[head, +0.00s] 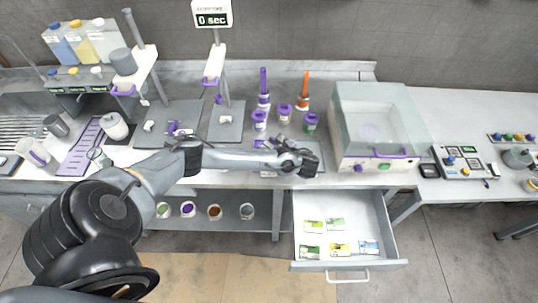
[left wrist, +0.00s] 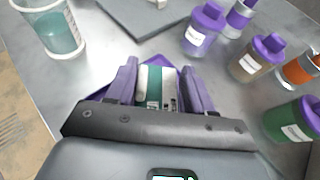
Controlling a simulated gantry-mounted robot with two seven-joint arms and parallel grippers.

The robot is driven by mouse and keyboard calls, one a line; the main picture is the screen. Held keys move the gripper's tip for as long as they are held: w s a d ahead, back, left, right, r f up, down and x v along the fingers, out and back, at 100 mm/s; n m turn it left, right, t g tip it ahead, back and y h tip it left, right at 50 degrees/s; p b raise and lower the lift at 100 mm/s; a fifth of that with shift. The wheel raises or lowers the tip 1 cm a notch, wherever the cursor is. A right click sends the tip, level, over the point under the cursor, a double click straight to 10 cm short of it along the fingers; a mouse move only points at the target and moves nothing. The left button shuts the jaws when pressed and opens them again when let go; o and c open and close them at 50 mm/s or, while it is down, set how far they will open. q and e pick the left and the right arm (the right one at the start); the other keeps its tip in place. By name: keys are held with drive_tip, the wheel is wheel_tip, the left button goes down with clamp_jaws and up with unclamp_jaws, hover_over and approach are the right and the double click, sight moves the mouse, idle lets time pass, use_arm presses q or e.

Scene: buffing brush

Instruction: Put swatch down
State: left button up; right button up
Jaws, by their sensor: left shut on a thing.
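My left gripper (head: 304,164) reaches across to the bench's front edge, above the open drawer's left side. In the left wrist view its purple fingers (left wrist: 160,86) are shut on a swatch (left wrist: 156,84) with a teal and white face and small dark print. The swatch is close over the grey bench top; I cannot tell whether it touches. A purple edge (left wrist: 155,60) shows just behind it. In the head view the gripper hides the held swatch. Several other swatches lie in the open drawer (head: 378,213), among them a yellow one (head: 340,249). My right gripper is out of view.
Purple-capped jars (head: 259,119) stand behind the gripper, with a green one (head: 311,122) close by. A beaker of teal liquid (left wrist: 52,30) stands to the left in the wrist view. A clear-lidded machine (head: 374,130) stands to the right. Grey mats lie on the left bench.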

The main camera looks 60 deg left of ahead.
use_arm(q)
drive_tip(key=shift+f, duration=1.9)
drive_tip(key=shift+f+b, duration=0.15)
drive_tip(key=shift+b, duration=0.15)
drive_tip(key=o, duration=1)
drive_tip(key=shift+w+d+r, duration=0.1)
drive_tip(key=shift+d+r, duration=0.2)
drive_tip(key=shift+d, duration=0.1)
drive_tip(key=p+v, duration=0.3)
drive_tip(key=v, duration=0.1)
drive_tip(key=p+v, duration=0.4)
drive_tip(key=v, duration=0.1)
drive_tip(key=shift+d+r+p, duration=0.2)
drive_tip(key=shift+r+p, duration=0.1)
drive_tip(key=shift+r, duration=0.05)
drive_tip(key=shift+w+d+r+p, duration=0.1)
drive_tip(key=shift+d+p, duration=0.15)
drive_tip(key=shift+d, duration=0.1)
drive_tip(key=shift+w+d+r+p, duration=0.1)
drive_tip(key=shift+d+p, duration=0.1)
drive_tip(key=shift+d, duration=0.15)
